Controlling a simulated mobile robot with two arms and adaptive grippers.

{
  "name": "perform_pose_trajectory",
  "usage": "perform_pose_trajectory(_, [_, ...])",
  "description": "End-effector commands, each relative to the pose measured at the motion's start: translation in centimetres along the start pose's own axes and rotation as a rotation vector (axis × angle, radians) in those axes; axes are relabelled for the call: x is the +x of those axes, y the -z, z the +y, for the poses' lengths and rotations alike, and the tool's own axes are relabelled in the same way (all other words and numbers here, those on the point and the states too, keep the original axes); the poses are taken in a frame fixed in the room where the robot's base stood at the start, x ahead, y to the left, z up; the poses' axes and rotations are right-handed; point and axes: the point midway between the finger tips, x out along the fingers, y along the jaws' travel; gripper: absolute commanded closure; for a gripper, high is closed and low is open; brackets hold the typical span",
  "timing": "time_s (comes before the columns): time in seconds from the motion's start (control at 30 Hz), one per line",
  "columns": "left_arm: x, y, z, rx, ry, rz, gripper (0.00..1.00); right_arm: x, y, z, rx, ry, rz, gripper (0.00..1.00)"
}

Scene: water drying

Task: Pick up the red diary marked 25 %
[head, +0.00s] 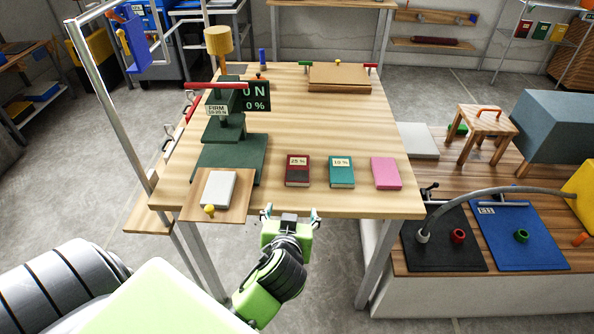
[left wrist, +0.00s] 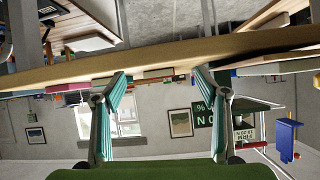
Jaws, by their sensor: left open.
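The red diary (head: 297,171) lies flat near the front edge of the wooden table (head: 330,205), with a pale label reading 25 %. My left gripper (head: 290,214) is just in front of that edge, below the diary in the picture, open and empty. In the upside-down left wrist view my open fingers (left wrist: 163,90) reach toward the table edge (left wrist: 160,62). A thin reddish strip shows between them, and I cannot tell for certain that it is the diary. My right gripper is not in view.
A teal diary (head: 341,171) and a pink one (head: 386,173) lie to the right of the red one. A green press-like stand (head: 230,150) and a white book on a wooden board (head: 190,207) are to the left. The table's middle is clear.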

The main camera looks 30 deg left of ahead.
Motion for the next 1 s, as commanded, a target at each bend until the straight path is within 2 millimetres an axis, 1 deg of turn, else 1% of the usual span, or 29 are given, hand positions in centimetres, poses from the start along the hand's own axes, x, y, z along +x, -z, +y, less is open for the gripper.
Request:
perform_pose_trajectory(0.03, [0.2, 1.6, 0.2, -0.03, 0.009, 0.051, 0.33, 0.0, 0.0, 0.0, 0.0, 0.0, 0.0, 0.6])
perform_pose_trajectory(0.1, [0.4, 3.2, 0.4, -0.061, 0.016, 0.106, 0.33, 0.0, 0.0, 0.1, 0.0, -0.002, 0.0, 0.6])
perform_pose_trajectory(0.2, [0.7, 4.8, 0.5, -0.085, 0.02, 0.156, 0.33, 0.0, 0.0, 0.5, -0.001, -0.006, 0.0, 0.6])
perform_pose_trajectory(0.23, [0.9, 5.0, 0.6, -0.089, 0.02, 0.163, 0.33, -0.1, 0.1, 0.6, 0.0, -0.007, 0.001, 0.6])
perform_pose_trajectory(0.37, [3.0, 5.7, 0.4, -0.09, 0.022, 0.171, 0.33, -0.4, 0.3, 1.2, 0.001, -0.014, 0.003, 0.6])
perform_pose_trajectory(0.5, [5.9, 6.1, 0.4, -0.089, 0.021, 0.17, 0.33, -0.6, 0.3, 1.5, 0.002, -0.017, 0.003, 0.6])
perform_pose_trajectory(0.6, [7.5, 6.3, 0.4, -0.089, 0.02, 0.169, 0.33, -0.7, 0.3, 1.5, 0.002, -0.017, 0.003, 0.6])
perform_pose_trajectory(0.7, [8.5, 6.4, 0.4, -0.09, 0.018, 0.168, 0.33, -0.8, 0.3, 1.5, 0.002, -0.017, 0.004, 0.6])
perform_pose_trajectory(0.87, [9.3, 6.6, 0.3, -0.09, 0.019, 0.168, 0.33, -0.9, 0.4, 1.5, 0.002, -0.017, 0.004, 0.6])
perform_pose_trajectory(1.0, [10.9, 7.2, 0.0, -0.087, 0.02, 0.169, 0.33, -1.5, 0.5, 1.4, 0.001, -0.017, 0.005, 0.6])
